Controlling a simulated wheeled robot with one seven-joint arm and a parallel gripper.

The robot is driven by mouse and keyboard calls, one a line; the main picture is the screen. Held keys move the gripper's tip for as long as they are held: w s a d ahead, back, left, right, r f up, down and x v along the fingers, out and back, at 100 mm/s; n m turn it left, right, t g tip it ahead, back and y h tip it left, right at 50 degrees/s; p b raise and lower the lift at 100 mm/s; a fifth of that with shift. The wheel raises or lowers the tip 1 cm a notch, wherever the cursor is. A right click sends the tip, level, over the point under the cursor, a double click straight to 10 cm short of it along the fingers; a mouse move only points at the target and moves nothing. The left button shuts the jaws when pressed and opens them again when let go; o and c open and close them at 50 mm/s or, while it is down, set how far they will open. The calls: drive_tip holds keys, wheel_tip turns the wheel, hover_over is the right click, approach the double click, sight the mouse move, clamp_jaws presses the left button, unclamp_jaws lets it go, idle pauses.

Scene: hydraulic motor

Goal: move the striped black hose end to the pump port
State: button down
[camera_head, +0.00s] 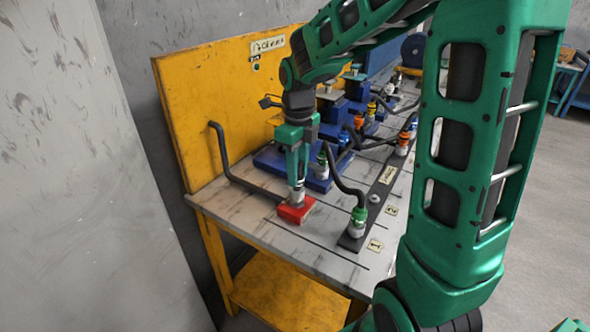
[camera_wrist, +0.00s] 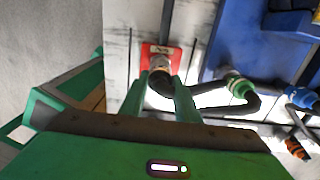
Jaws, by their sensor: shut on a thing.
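My gripper (camera_head: 298,188) points down over a red block (camera_head: 296,213) near the left front of the bench. It is shut on the black hose end, whose grey metal fitting (camera_head: 298,198) shows just below the fingers, at the block. In the wrist view the fingers (camera_wrist: 167,92) flank the dark hose end (camera_wrist: 158,80), its fitting over the labelled red block (camera_wrist: 174,52). I cannot tell whether it is seated. A black hose (camera_wrist: 212,97) bends right from there to a green-collared fitting (camera_wrist: 238,86) beside a blue unit. Which part is the pump port is not clear.
A second green-collared fitting (camera_head: 358,222) stands on a dark numbered strip (camera_head: 350,242) to the right, with its hose arching up. Blue units (camera_head: 319,178) and orange fittings stand behind. A bent black pipe (camera_head: 218,150) rises at left, before the yellow back panel (camera_head: 195,100).

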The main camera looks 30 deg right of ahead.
drive_tip(key=shift+f, duration=0.6)
drive_tip(key=c, duration=1.3)
unclamp_jaws()
drive_tip(key=shift+o, duration=0.2)
drive_tip(key=shift+r, duration=0.1)
drive_tip(key=shift+r, duration=2.95)
wheel_tip(320, 180, up, 11)
drive_tip(key=shift+f, duration=0.15)
drive_tip(key=s+d+f+n, duration=0.3)
drive_tip(key=s+f+n, duration=0.1)
drive_tip(key=s+n, duration=0.4)
drive_tip(key=s+d+f+n, duration=0.3)
drive_tip(key=s+f+n, duration=0.1)
drive_tip(key=s+n, duration=0.3)
drive_tip(key=s+d+f+n, duration=0.4)
drive_tip(key=s+n, duration=0.4)
drive_tip(key=s, duration=0.3)
drive_tip(key=shift+s+f+n, duration=0.25)
drive_tip(key=shift+f+n, duration=0.05)
drive_tip(key=shift+f, duration=0.15)
